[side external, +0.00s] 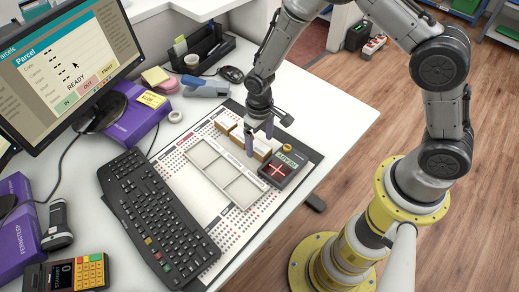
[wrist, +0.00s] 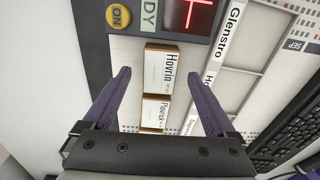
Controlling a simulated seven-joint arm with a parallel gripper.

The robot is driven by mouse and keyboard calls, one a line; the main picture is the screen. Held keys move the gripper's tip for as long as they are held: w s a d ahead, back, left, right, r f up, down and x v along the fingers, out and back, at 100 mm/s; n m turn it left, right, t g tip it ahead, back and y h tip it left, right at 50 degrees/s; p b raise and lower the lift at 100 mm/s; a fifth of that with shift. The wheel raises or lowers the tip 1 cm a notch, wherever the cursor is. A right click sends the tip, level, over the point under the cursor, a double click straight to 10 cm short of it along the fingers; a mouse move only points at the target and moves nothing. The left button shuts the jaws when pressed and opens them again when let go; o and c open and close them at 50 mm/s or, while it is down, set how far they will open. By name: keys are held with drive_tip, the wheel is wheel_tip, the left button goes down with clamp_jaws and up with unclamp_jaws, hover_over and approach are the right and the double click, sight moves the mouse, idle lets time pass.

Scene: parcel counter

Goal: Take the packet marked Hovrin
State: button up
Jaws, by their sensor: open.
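The packet marked Hovrin (wrist: 160,75) is a small white box with tan sides, lying in a row on the counter mat. A second packet, its label partly readable as "Planck" (wrist: 154,113), lies right behind it, closer to my gripper's base. My gripper (wrist: 158,76) is open and empty, its two purple fingers on either side of the Hovrin packet in the wrist view. In the side view my gripper (side external: 258,141) points down over the packet row (side external: 262,150); labels are too small to read there. I cannot tell whether the fingertips reach down beside the packet.
A white tray (side external: 206,163) with labelled compartments lies beside the row; one label reads Glenstro (wrist: 229,33). A keyboard (side external: 160,217) and monitor (side external: 75,65) are to the left.

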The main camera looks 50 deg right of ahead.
drive_tip(key=shift+f, duration=0.8)
drive_tip(key=shift+c, duration=0.3)
clamp_jaws()
